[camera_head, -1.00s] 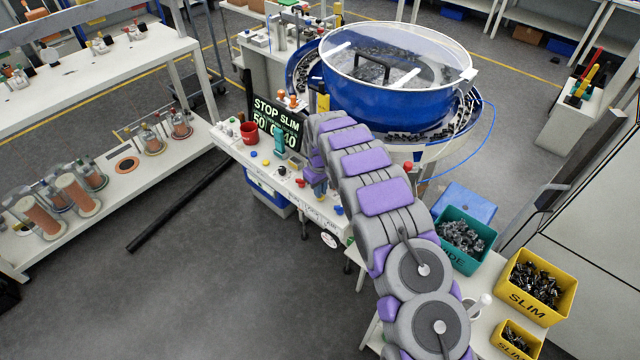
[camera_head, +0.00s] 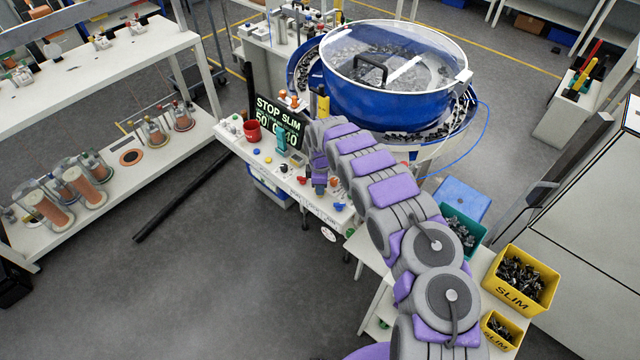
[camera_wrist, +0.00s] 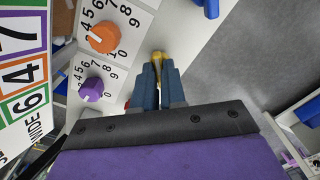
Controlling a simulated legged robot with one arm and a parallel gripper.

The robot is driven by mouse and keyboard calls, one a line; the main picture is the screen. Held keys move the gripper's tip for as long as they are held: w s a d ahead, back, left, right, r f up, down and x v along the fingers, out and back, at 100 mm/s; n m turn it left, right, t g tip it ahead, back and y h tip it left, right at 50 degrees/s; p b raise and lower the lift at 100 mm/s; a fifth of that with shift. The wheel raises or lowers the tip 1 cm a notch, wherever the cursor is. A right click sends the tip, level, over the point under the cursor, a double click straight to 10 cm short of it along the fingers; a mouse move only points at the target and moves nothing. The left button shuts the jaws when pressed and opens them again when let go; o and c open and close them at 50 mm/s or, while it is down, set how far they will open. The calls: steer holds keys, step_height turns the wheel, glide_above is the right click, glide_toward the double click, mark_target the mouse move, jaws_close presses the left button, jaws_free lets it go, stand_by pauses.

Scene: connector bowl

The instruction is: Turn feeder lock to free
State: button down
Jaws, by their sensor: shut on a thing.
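My gripper (camera_wrist: 159,72) has its blue-grey fingers closed around a small yellow, brass-like piece (camera_wrist: 157,55) on the white panel in the wrist view. Only the piece's end shows past the fingertips; I cannot read its turn angle or any lock label. In the head view my gripper (camera_head: 319,186) is low over the control bench (camera_head: 262,160), and the arm hides part of the panel. The blue feeder bowl (camera_head: 370,98) with a clear lid stands just behind. A black display (camera_head: 278,122) reads STOP SLIM.
An orange knob (camera_wrist: 103,37) and a purple knob (camera_wrist: 90,89) with number dials sit left of my fingers. A red cup (camera_head: 252,131) stands on the bench. Yellow bins (camera_head: 519,303) and a teal bin (camera_head: 476,234) are at the right.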

steer(key=shift+r+n, duration=0.1)
steer(key=shift+n, duration=0.4)
steer(key=shift+p, duration=0.3)
steer(key=shift+w, duration=0.1)
steer(key=c, duration=1.2)
jaws_free()
step_height(320, 180, up, 17)
steer(key=shift+p, duration=0.3)
steer(key=shift+a, duration=0.1)
